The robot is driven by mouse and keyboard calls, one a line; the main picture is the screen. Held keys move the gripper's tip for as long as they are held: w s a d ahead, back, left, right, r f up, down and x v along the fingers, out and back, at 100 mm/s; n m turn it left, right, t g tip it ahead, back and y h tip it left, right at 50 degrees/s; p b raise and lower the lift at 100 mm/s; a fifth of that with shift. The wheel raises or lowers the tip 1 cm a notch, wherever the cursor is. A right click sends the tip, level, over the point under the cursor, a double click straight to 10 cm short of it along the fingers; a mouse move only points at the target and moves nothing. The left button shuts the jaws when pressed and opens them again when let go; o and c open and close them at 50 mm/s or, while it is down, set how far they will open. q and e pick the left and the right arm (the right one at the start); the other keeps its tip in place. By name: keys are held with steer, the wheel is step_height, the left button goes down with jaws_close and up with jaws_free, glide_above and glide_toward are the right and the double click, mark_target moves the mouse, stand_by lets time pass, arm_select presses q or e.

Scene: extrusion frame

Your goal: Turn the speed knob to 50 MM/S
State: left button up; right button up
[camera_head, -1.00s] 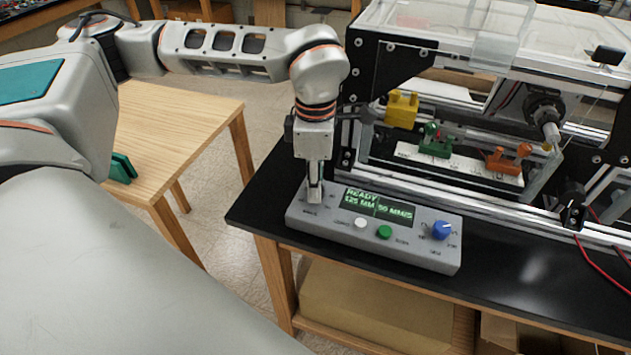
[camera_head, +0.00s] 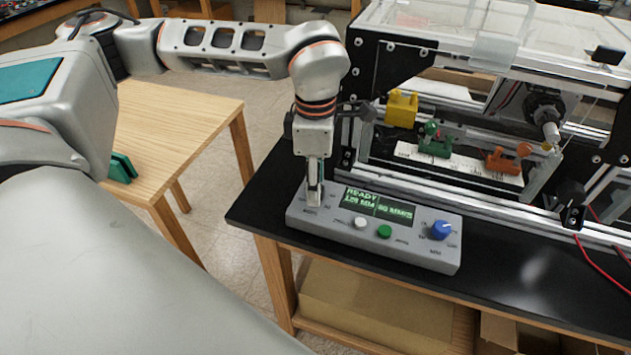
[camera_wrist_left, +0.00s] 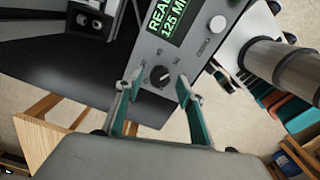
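The grey control box (camera_head: 300,222) lies on the black bench top. Its dark round knob (camera_wrist_left: 160,76) is near the box's left end and shows in the left wrist view; in the head view my gripper hides it. The tiny label beside it is not clearly legible. The green display (camera_head: 378,204) reads READY, with 125 MM at left and a blurred MM/S value at right, seemingly 50. My left gripper (camera_head: 315,196) points down over the knob. In the left wrist view its fingers (camera_wrist_left: 154,88) are apart, on either side of the knob, with visible gaps.
A blue knob (camera_head: 440,230), a green button (camera_head: 384,232) and a white button (camera_head: 361,223) sit on the same box. The extrusion frame (camera_head: 400,50) stands close behind, with yellow, green and orange parts. A wooden table (camera_head: 170,130) is at left.

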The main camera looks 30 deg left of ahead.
arm_select(q)
step_height(320, 180, up, 12)
steer(key=shift+f, duration=0.2)
stand_by(0.7)
